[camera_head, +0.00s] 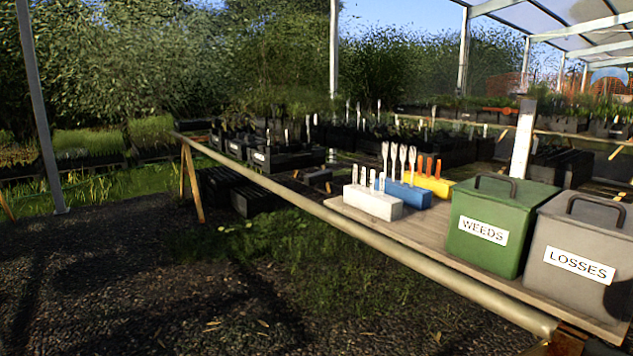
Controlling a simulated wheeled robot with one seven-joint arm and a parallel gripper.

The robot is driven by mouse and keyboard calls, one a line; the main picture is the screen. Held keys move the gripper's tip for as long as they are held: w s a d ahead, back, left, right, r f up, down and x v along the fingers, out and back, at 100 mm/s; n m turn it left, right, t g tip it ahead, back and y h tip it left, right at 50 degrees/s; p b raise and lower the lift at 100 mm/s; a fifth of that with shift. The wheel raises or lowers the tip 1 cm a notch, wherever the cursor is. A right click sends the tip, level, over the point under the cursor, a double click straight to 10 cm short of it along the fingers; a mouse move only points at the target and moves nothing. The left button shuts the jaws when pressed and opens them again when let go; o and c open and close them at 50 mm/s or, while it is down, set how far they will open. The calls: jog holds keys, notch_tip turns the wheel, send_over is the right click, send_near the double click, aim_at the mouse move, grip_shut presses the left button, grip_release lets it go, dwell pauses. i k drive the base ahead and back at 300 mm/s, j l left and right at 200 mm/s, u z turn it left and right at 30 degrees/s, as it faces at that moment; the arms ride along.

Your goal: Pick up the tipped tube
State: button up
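I cannot make out a tipped tube in the head view. Slim upright pieces stand in a white block (372,203), a blue block (404,195) and a yellow block (434,186) on the bench; they look like tags or tools, too small to be sure. None of them is clearly lying over. My gripper is not in view.
A green lidded bin marked WEEDS (499,226) and a grey one marked LOSSES (579,250) stand on the bench at right. A pale rail (400,256) runs along the bench's front edge. Black plant trays (284,160) fill the back. Dark gravel ground (130,270) at left is open.

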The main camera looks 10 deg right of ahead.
aim_at(326, 175)
jog(key=i+j+z, duration=0.1)
jog(key=z, duration=0.3)
jog(key=i+j+z, duration=0.1)
jog(key=z, duration=0.3)
jog(key=j+z, duration=0.15)
jog(key=z, duration=0.2)
jog(key=i+j+z, duration=0.15)
jog(key=z, duration=0.25)
